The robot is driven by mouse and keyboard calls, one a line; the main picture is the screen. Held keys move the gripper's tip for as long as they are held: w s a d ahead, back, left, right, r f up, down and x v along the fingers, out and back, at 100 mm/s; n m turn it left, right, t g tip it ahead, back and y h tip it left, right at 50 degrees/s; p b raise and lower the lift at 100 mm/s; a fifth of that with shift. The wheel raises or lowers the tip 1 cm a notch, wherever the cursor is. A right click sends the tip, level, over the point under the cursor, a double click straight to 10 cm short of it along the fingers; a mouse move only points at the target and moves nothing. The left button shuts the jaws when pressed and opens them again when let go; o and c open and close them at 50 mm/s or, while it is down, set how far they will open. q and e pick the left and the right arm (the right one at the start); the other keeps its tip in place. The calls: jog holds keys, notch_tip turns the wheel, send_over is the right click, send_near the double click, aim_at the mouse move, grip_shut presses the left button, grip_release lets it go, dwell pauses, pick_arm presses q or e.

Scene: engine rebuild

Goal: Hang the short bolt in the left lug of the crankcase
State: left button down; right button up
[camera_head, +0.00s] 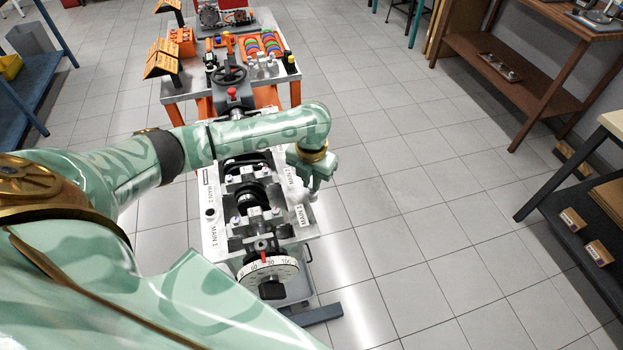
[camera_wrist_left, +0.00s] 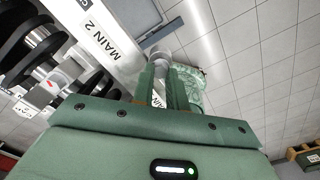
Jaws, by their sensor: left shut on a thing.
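The crankcase (camera_head: 215,240) stands below my left arm, with a crankshaft in it and white MAIN 1 and MAIN 2 labels along its sides. My left gripper (camera_head: 314,190) is over its right edge, pointing down. In the left wrist view, the fingers (camera_wrist_left: 165,85) are shut on a small grey metal piece, apparently the short bolt (camera_wrist_left: 157,56); only its rounded end shows. It is beside the MAIN 2 side of the crankcase. A dark round spot shows on the left top edge, but I cannot tell whether it is the left lug. My right gripper is out of view.
A white dial plate (camera_head: 285,268) with a red pointer is at the crankcase's near end. Behind stands a workbench (camera_head: 188,82) with a handwheel, colored rings and orange holders. Shelves (camera_head: 500,65) line the right. The tiled floor between is clear.

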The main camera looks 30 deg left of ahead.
pick_arm(q)
jog(key=shift+f, duration=0.55)
jog(key=c, duration=1.6)
grip_release()
jog(key=shift+c, duration=0.2)
jog(key=shift+r, duration=0.25)
jog(key=shift+r+p, duration=1.3)
jog(key=shift+p, duration=0.2)
jog(key=o, duration=0.6)
jog(key=shift+c, duration=0.2)
